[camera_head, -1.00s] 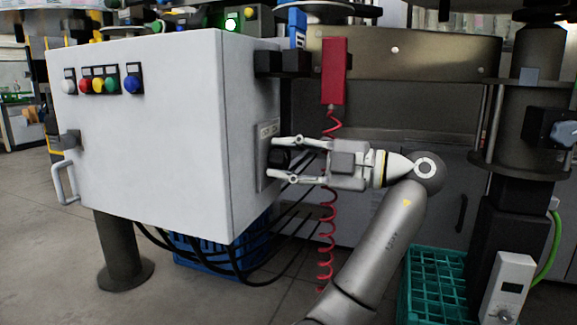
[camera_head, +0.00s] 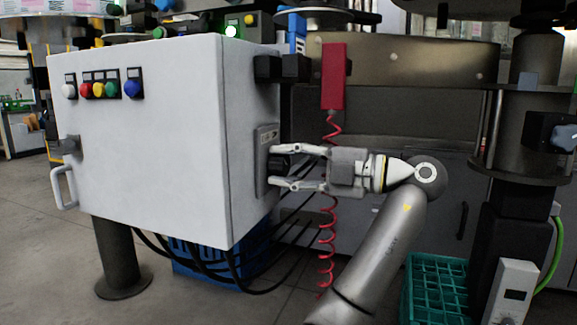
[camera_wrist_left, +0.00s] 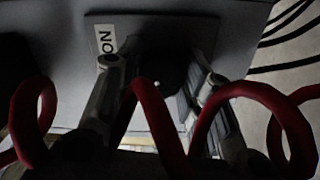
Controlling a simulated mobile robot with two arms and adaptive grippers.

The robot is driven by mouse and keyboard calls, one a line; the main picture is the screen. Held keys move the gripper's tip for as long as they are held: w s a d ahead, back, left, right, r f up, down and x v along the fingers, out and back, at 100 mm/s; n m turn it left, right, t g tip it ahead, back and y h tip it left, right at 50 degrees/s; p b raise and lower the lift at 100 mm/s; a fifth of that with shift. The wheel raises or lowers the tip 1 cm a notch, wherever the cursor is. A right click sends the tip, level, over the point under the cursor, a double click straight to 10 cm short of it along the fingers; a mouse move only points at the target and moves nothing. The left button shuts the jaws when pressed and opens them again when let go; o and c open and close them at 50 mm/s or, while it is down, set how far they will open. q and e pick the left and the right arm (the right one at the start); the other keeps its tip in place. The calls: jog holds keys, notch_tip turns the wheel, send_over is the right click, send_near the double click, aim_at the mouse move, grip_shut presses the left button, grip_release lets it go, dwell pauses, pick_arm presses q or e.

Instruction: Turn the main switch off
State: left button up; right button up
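The main switch is a black knob (camera_head: 279,163) on a grey plate (camera_head: 262,160) on the right side of the white cabinet (camera_head: 150,130). My left gripper (camera_head: 276,166) reaches it from the right, with one finger above and one below the knob. The fingers look spread, with a gap beside the knob. In the left wrist view the dark knob (camera_wrist_left: 160,68) lies between the fingers of my left gripper (camera_wrist_left: 162,75), beside an "ON" label (camera_wrist_left: 105,45). The knob's exact angle is too dark to tell. My right gripper is out of view.
A red handset-like box (camera_head: 333,75) hangs behind my gripper, and its coiled red cord (camera_head: 328,235) drops close by. The cord crosses the left wrist view (camera_wrist_left: 155,120). Black cables hang below the cabinet over a blue crate (camera_head: 195,262). A green crate (camera_head: 435,280) stands at right.

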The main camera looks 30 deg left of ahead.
pick_arm(q)
jog(key=o, duration=0.5)
jog(key=v, duration=0.7)
jog(key=shift+d, duration=0.25)
